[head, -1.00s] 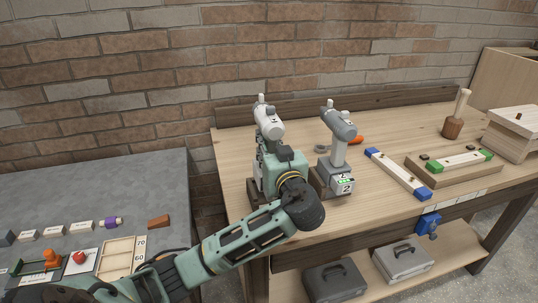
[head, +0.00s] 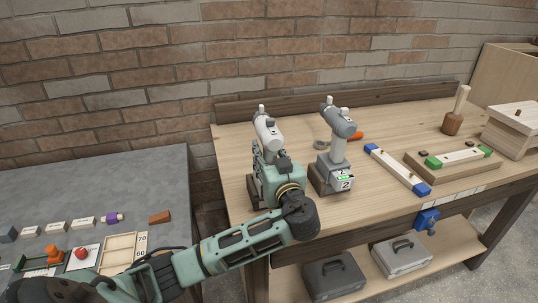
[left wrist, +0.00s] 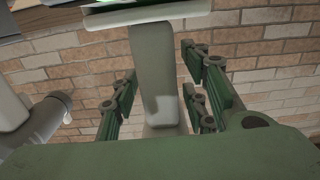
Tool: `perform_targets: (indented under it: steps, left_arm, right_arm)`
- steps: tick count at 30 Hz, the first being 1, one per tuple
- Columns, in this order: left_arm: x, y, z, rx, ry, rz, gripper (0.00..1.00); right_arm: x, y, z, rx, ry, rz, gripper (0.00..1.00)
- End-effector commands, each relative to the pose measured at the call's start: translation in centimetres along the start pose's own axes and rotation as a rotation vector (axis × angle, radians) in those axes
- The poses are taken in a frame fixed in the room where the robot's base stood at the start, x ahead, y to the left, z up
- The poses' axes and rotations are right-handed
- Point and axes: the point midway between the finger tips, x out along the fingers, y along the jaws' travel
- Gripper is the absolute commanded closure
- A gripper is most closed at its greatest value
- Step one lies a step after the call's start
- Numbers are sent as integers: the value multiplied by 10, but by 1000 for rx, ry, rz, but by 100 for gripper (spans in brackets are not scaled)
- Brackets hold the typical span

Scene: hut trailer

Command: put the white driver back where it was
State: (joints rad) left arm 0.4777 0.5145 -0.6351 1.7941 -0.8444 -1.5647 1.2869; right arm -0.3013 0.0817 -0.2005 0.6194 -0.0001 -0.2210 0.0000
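The white driver (head: 267,132) stands upright at the left end of the wooden bench, its head above my left gripper (head: 277,168). My right gripper is not in view.
The grey driver stands close to my left gripper. Further right are a blue-ended bar (head: 397,170), a wooden board (head: 432,168) and a mallet (head: 454,118). A grey table (head: 90,185) with small items is at left. Two cases (head: 335,277) sit on the lower shelf.

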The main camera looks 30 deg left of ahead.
Motion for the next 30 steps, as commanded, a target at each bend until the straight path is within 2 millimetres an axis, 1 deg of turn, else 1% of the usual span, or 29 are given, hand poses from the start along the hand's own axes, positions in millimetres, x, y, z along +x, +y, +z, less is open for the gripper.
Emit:
perform_targets:
  steps: [8, 11, 12, 14, 24, 27, 30]
  left_arm:
    - [0, 0, 0, 0, 0, 0, 56]
    - [0, 0, -5, 0, 1, 0, 56]
    - [-5, 1, -1, -1, -2, 2, 56]
    - [-14, 1, 1, -3, -3, 4, 56]
    - [-86, 1, 2, -4, -5, 4, 56]
    - [-102, 1, 1, -3, -4, 2, 56]
    - [-113, 1, 0, -2, -2, 2, 56]
  right_arm:
    - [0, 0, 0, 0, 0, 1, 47]
    - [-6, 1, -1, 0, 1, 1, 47]
    - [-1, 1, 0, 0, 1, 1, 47]
    - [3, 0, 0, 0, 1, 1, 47]
    - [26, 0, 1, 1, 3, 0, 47]
    - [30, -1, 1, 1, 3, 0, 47]
    - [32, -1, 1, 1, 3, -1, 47]
